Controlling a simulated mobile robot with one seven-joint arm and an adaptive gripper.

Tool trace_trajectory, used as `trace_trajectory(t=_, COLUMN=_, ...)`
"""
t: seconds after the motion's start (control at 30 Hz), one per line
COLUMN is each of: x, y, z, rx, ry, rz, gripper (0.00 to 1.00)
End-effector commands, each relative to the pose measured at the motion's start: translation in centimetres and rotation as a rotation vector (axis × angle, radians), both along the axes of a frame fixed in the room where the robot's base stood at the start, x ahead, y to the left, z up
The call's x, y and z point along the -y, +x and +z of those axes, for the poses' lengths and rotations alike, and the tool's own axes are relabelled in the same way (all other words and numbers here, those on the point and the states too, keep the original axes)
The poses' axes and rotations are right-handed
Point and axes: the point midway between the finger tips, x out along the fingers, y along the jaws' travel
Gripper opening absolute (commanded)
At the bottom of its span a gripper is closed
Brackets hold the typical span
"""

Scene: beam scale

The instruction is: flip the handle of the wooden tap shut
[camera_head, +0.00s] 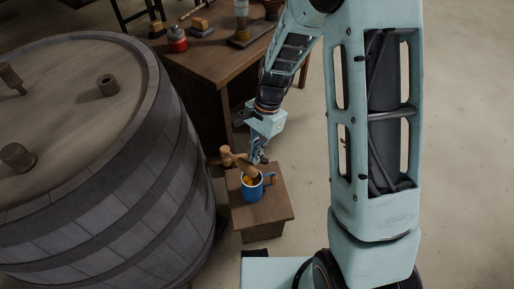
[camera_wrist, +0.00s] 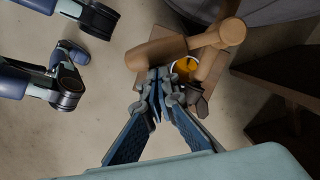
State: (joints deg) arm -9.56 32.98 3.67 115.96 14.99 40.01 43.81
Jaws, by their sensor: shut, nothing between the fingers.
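The wooden tap (camera_head: 240,163) sticks out from the side of the barrel (camera_head: 110,200), above a small wooden stool (camera_head: 262,212). A blue mug (camera_head: 251,191) with orange-yellow contents stands on the stool under the tap. In the wrist view the tap (camera_wrist: 190,44) shows as a light-brown, rounded wooden piece with a knobbed end, and the mug's orange contents (camera_wrist: 185,68) show below it. My gripper (camera_head: 262,160) is shut and empty, right beside the tap. In the wrist view its fingertips (camera_wrist: 158,88) lie close to the tap's left end; I cannot tell whether they touch.
A wooden workbench (camera_head: 215,60) with a red jar (camera_head: 177,39) and other items stands behind the stool. Wooden plugs (camera_head: 17,156) stick up from the barrel's top. The floor to the right is clear.

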Motion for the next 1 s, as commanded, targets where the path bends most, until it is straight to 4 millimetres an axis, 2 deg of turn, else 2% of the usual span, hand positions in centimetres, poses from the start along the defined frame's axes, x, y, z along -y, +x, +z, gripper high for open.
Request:
trace_trajectory(t=0.3, x=-1.6, y=-2.8, z=0.2, rx=-0.003, ry=0.000, rz=-0.293, gripper=0.00)
trace_trajectory(t=0.6, x=-3.2, y=-4.3, z=0.1, rx=-0.002, ry=0.000, rz=-0.513, gripper=0.00)
trace_trajectory(t=1.0, x=-4.3, y=-5.0, z=0.0, rx=-0.002, ry=0.000, rz=-0.528, gripper=0.00)
